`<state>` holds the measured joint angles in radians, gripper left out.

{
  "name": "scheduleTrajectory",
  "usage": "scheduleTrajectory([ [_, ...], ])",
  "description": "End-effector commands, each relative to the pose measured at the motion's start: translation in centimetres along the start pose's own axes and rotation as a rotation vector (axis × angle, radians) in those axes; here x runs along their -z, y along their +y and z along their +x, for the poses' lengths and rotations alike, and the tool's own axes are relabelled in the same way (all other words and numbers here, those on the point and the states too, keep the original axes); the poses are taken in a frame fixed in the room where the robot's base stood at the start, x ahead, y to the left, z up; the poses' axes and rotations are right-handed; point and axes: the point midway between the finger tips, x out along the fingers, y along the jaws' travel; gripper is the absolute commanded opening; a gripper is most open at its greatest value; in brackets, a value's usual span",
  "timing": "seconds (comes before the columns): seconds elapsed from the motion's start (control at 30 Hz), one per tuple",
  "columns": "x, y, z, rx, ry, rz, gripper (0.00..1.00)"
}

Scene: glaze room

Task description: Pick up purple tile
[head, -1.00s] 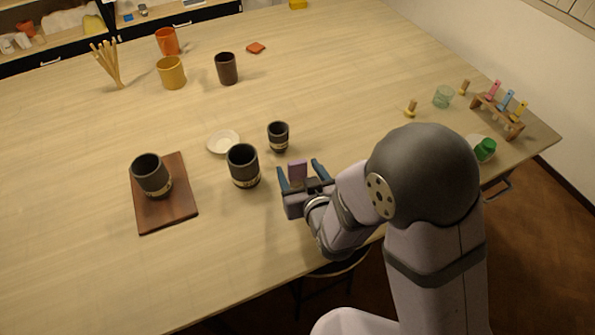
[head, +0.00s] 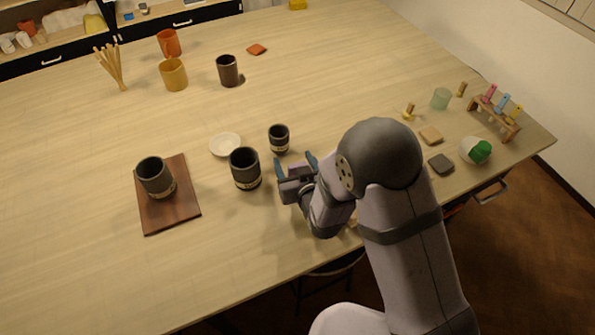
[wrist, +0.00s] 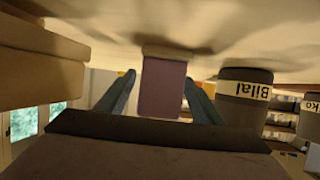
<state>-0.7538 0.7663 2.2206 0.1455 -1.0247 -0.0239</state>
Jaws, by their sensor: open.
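The purple tile (head: 297,169) stands upright on the table near its front edge, partly hidden by my gripper in the head view. In the wrist view, the tile (wrist: 163,90) is between the two blue fingers, its end by the table set in a small beige base (wrist: 168,52). My gripper (wrist: 159,82) is open, low over the table, with a finger on each side of the tile. Gaps show between the tile and both fingers.
A dark cup (head: 245,168) stands close left of my gripper, and a smaller dark cup (head: 279,139) just behind. A white saucer (head: 225,144) and a wooden board (head: 185,207) with another cup lie left. A tan tile (head: 431,135) and grey tile (head: 441,163) lie right.

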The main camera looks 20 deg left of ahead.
Motion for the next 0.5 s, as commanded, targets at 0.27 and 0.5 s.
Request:
scheduleTrajectory([
  [0.27, -0.02, 0.0, 0.22, 0.0, 0.0, 0.0, 0.61],
  [0.5, -0.01, -0.01, 0.2, 0.0, 0.0, 0.0, 0.14],
])
